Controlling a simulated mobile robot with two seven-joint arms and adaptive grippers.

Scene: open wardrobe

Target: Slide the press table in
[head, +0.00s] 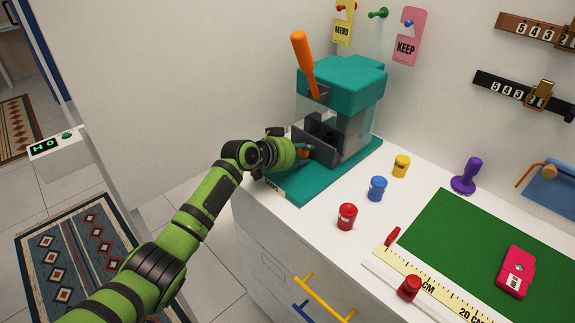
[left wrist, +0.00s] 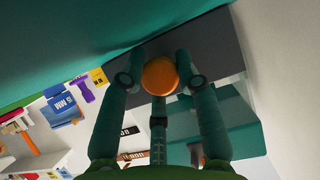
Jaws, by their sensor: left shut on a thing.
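A teal press (head: 345,85) with an orange lever (head: 304,62) stands on a teal base (head: 310,190) at the back of the white counter. Its dark grey table (head: 318,151) shows low at the front of the press, partly behind my gripper. In the left wrist view the dark grey table (left wrist: 218,42) carries a round orange knob (left wrist: 160,76). My left gripper (head: 300,150) is at the front of the press, its fingers on either side of the knob and shut on it. How far the table stands out is hard to tell. My right gripper is out of view.
Red (head: 347,216), blue (head: 377,188) and yellow (head: 401,166) small jars stand right of the press base. A purple stamp (head: 466,176), a green mat (head: 480,250) and a yellow ruler (head: 430,284) lie further right. The wall is close behind the press.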

